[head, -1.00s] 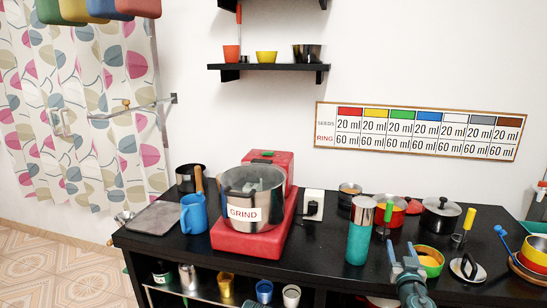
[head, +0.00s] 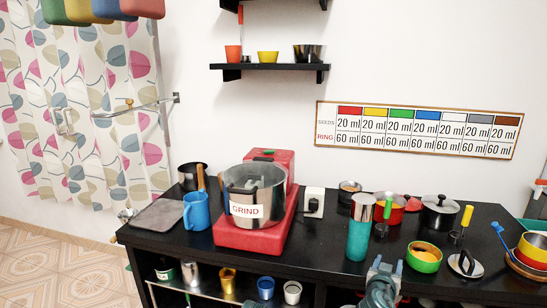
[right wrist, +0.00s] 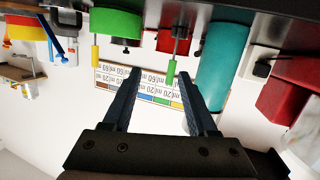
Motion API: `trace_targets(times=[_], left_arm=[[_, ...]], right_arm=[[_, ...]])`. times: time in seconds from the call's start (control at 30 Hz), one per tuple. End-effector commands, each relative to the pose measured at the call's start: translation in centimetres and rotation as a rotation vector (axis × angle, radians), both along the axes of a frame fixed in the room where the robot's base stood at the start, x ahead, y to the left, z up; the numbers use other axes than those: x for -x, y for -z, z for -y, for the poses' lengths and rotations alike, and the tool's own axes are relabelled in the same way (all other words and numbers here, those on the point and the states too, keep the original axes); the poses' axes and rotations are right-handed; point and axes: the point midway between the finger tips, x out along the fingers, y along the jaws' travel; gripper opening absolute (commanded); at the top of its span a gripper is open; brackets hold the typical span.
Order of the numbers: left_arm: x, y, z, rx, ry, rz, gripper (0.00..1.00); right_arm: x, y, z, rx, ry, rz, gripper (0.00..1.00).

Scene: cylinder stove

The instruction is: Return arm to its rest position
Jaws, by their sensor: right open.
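My right gripper (head: 385,268) is at the front edge of the black counter (head: 320,262) in the head view, in front of the teal shaker (head: 358,240) and left of the green bowl (head: 424,257). In the right wrist view, which is upside down, the gripper (right wrist: 158,92) has its two fingers spread apart with nothing between them. The teal shaker (right wrist: 222,65) also shows there, beyond the fingers.
A red grinder base (head: 252,236) with a steel pot labelled GRIND (head: 262,190) stands mid-counter. A blue mug (head: 196,212) is at its left. A black-lidded pot (head: 440,212) and a masher (head: 466,264) stand at right. Cups sit on the lower shelf (head: 220,298).

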Motion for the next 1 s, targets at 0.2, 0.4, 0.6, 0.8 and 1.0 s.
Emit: trace_targets(times=[0.2, 0.4, 0.6, 0.8, 1.0], left_arm=[[0.0, 0.0, 0.0, 0.000, 0.000, 0.000, 0.50], [0.0, 0.0, 0.0, 0.000, 0.000, 0.000, 0.50], [0.0, 0.0, 0.0, 0.000, 0.000, 0.000, 0.50], [0.0, -1.6, 0.0, 0.000, 0.000, 0.000, 0.50], [0.0, -5.6, 0.0, 0.000, 0.000, 0.000, 0.50]], right_arm=[[4.1, 8.6, -8.2, -0.072, 0.002, -0.469, 0.59], [10.8, 14.7, -17.2, -0.110, -0.187, -0.939, 0.59], [16.8, 16.9, -23.5, -0.116, -0.412, -1.249, 0.59], [21.3, 15.7, -27.2, -0.113, -0.596, -1.447, 0.59], [21.1, 11.7, -27.0, -0.114, -0.588, -1.440, 0.59]])
